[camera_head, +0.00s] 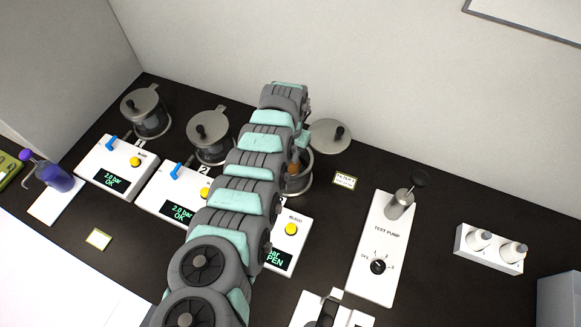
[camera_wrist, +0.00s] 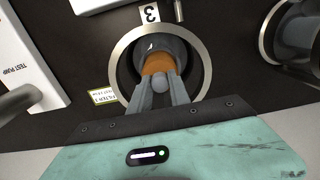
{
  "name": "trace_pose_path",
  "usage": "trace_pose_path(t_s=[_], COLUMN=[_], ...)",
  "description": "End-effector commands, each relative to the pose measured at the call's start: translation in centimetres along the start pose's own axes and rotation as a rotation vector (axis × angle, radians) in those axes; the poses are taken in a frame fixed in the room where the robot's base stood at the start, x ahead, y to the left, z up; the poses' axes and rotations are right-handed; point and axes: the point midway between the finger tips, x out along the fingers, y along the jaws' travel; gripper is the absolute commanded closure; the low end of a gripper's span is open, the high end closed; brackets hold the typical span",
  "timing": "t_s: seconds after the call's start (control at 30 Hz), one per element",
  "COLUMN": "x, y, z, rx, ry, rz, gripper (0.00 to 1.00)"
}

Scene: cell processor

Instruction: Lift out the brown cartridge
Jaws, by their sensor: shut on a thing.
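The brown cartridge (camera_wrist: 158,64) is inside the round metal housing (camera_wrist: 118,62) marked 3, seen in the wrist view. My gripper (camera_wrist: 160,88) reaches into the housing from above, its two fingers shut on a grey knob at the cartridge's near end. A grey cylinder wall surrounds the cartridge's far side. In the head view a small brown part of the cartridge (camera_head: 293,169) shows beside my arm, and the rest is hidden. The housing's lid (camera_head: 331,136) is swung aside behind it.
Two lidded housings (camera_head: 148,112) (camera_head: 209,137) stand to the left with control boxes before them. The third box (camera_head: 291,236) reads partly "PEN". A test pump (camera_head: 383,248) and a white holder (camera_head: 489,249) stand to the right. Small labels lie on the dark bench.

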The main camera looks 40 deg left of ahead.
Motion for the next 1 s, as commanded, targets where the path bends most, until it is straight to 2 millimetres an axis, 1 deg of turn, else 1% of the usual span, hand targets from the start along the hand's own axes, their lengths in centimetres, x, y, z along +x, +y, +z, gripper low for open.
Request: trace_pose_path(t_s=[0.03,0.6,1.0], x=[-1.1,-6.3,-6.3], y=[0.0,0.0,0.0], z=[0.0,0.0,0.0], rx=[0.000,0.000,0.000], ry=[0.001,0.000,0.001], rz=[0.000,0.000,0.000], gripper=[1.00,1.00,1.00])
